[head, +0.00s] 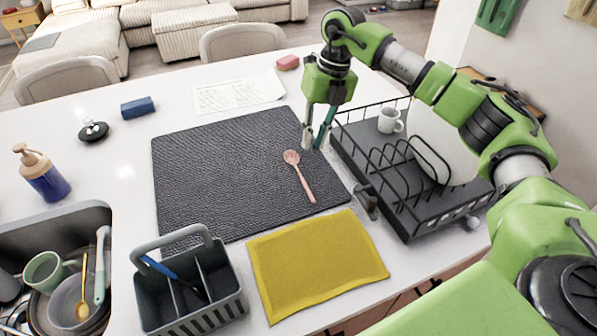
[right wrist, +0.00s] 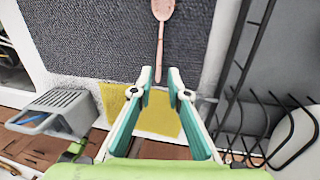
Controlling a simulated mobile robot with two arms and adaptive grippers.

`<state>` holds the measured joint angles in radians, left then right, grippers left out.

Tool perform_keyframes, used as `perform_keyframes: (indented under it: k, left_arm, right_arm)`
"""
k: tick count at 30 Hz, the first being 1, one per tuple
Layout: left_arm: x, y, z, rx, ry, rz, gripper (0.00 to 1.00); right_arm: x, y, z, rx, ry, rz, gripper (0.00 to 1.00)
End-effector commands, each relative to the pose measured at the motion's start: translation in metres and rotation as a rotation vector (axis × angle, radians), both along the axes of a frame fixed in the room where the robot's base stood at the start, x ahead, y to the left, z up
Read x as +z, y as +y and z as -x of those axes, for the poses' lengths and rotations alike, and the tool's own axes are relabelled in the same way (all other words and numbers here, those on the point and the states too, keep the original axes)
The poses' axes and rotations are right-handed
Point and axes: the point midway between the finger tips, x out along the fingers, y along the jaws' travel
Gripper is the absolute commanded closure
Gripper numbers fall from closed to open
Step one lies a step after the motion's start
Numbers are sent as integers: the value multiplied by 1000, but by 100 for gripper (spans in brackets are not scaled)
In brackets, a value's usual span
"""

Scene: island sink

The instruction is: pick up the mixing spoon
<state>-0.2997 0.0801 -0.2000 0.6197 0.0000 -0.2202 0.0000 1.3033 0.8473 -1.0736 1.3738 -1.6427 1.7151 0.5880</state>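The pink mixing spoon (head: 300,177) lies on the right part of a dark textured mat (head: 200,165), its bowl end toward the back and its handle toward the front. My right gripper (head: 317,142) is open and empty, pointing down near the mat's right edge, behind and to the right of the spoon's bowl. In the right wrist view the spoon (right wrist: 161,32) is at the top, with its handle running down toward the gap between my open fingertips (right wrist: 160,78). Its handle end is near the fingertips in that picture. My left gripper is not in view.
A dish rack (head: 400,190) with a white mug (head: 389,121) and a plate stands right of the mat. A yellow cloth (head: 315,262) and a grey caddy (head: 190,290) are in front. The sink (head: 85,222) at left holds dishes.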

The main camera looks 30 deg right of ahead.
Motion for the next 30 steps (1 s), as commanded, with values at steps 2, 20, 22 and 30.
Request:
perform_keyframes:
  k: [2, 20, 22, 30]
  left_arm:
    - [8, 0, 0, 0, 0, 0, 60]
    - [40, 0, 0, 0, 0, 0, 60]
    - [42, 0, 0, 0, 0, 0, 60]
    - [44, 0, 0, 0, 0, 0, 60]
  right_arm:
    - [-16, 4, 1, 2, 7, -1, 84]
    - [-87, 18, 4, 3, 5, -3, 84]
    - [-99, 21, 3, 4, 3, -3, 84]
    - [-114, 23, 2, 3, -1, -4, 84]
